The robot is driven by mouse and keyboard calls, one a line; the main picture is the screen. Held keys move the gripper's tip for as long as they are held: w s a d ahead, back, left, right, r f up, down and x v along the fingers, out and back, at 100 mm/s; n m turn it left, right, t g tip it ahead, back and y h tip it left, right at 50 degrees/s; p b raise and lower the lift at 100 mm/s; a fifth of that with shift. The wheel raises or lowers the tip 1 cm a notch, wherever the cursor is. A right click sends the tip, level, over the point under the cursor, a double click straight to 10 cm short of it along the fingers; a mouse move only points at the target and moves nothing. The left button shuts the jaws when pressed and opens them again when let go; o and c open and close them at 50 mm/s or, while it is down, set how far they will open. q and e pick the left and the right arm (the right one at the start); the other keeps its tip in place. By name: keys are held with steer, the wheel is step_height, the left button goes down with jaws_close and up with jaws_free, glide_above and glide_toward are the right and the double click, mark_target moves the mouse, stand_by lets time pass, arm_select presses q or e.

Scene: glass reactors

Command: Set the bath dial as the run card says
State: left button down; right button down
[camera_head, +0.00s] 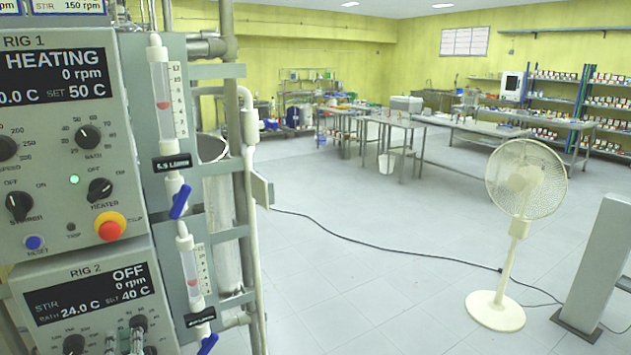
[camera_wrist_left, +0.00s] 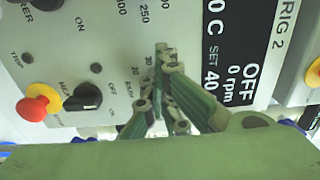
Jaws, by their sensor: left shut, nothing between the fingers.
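The Rig 2 panel (camera_head: 85,295) reads OFF, 0 rpm, bath 24.0 C, set 40 C. Its black bath dial (camera_head: 138,322) sits below the display. My left gripper (camera_head: 124,340) is at the bottom of the head view, in front of the panel beside this dial. In the left wrist view the gripper (camera_wrist_left: 164,60) is shut and empty, its fingertips over the bath scale; they hide the dial, so contact cannot be told. Rig 1's panel (camera_head: 58,125) reads HEATING, 0 rpm, set 50 C, with its bath dial (camera_head: 88,138). A card (camera_head: 82,6) at the top edge is cut off, showing "STIR 150 rpm".
Rig 2's heater knob (camera_wrist_left: 83,97) and red stop button (camera_wrist_left: 38,102) are near the gripper. Flow meters (camera_head: 160,85) with blue valves (camera_head: 180,202) stand right of the panels. A fan (camera_head: 525,185) stands on the open floor, with a cable (camera_head: 370,248) across it.

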arm_select(q)
steer(key=shift+r, duration=0.1)
steer(key=shift+s+d, duration=0.25)
steer(key=shift+s, duration=0.15)
steer(key=v, duration=0.5)
steer(key=shift+s+a, duration=0.1)
steer(key=shift+a, duration=0.1)
